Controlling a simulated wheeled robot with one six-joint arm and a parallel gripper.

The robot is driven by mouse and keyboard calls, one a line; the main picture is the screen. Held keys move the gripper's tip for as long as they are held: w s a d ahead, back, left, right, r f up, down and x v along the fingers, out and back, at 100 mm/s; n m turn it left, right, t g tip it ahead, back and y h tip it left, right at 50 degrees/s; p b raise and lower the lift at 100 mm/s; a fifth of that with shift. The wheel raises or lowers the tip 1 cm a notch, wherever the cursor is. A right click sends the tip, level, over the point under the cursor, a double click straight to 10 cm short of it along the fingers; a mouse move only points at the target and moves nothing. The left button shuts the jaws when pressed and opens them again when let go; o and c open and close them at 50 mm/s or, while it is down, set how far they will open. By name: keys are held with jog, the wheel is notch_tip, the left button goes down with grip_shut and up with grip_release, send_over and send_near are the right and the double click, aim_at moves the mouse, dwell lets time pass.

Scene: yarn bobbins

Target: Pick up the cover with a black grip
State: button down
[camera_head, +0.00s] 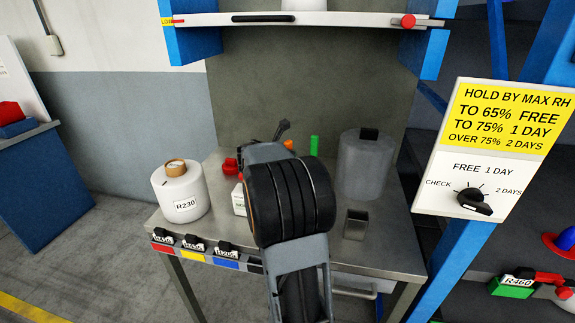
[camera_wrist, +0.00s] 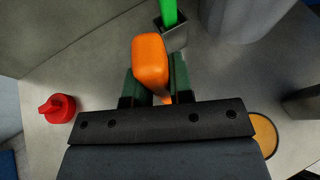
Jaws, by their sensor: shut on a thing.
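The cover is a grey, see-through cylinder (camera_head: 364,170) with a black grip (camera_head: 369,134) on top. It stands upright at the back right of the bench in the head view. In the wrist view, a large grey rounded body (camera_wrist: 245,18) at the top right looks like its lower part. My gripper (camera_wrist: 153,82) has green fingers and is shut on an orange thing (camera_wrist: 150,58), apart from the cover. The orange thing also shows in the head view (camera_head: 289,144), left of the cover. My arm hides most of my gripper there.
A green upright piece (camera_wrist: 169,12) stands in a small metal holder (camera_wrist: 175,40) beyond the orange thing. A red item (camera_wrist: 57,108) lies to the left. A white bobbin labelled R230 (camera_head: 181,192) stands at the bench's left. An open metal holder (camera_head: 355,224) stands in front of the cover.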

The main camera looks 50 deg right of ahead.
jog(key=shift+w+d+f, duration=0.15)
jog(key=shift+d+f, duration=0.05)
jog(key=shift+f, duration=0.2)
jog(key=shift+w+f, duration=0.1)
jog(key=shift+f, duration=1.45)
jog(key=shift+f+b, duration=0.1)
jog(key=shift+b, duration=0.25)
jog(key=shift+f, duration=0.15)
jog(key=c, duration=1)
grip_release()
